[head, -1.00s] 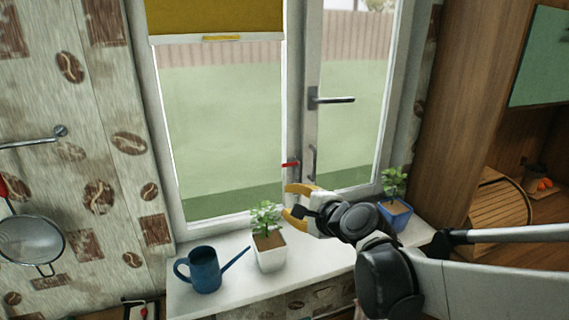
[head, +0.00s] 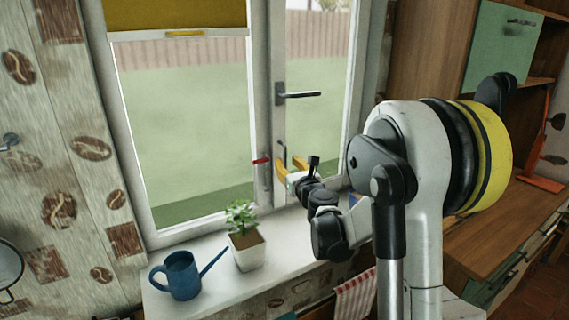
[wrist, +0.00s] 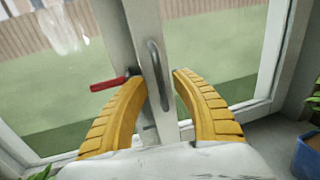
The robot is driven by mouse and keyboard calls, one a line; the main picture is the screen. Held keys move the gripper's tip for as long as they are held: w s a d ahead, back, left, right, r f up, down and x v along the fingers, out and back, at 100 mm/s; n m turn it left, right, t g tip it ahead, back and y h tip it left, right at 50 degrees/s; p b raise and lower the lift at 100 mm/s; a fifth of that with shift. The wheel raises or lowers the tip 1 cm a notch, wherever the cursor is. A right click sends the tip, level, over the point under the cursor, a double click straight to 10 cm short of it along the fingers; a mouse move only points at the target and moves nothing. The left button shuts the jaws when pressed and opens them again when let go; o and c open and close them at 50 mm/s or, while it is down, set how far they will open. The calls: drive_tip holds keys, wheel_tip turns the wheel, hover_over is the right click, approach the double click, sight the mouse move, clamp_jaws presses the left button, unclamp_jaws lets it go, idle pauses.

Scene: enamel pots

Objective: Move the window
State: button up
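The window (head: 268,120) has a white frame with a right sash that carries a dark lever handle (head: 298,94). Lower on the sash is a small grey pull handle (head: 283,160), larger in the wrist view (wrist: 158,75). A red-handled latch (head: 261,161) sits just left of it, also in the wrist view (wrist: 108,84). My gripper (head: 290,164) has yellow fingers and is open at the lower sash. In the wrist view the fingers (wrist: 158,75) stand apart on either side of the pull handle, not visibly closed on it. Whether they touch it I cannot tell.
On the white sill (head: 215,284) stand a blue watering can (head: 182,277) and a white-potted plant (head: 246,248), left of my gripper. A blue pot (wrist: 308,155) is at the right in the wrist view. A wooden cabinet (head: 425,60) stands right of the window.

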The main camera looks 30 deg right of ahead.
drive_tip(key=shift+w+d, duration=0.2)
drive_tip(key=shift+w, duration=1.05)
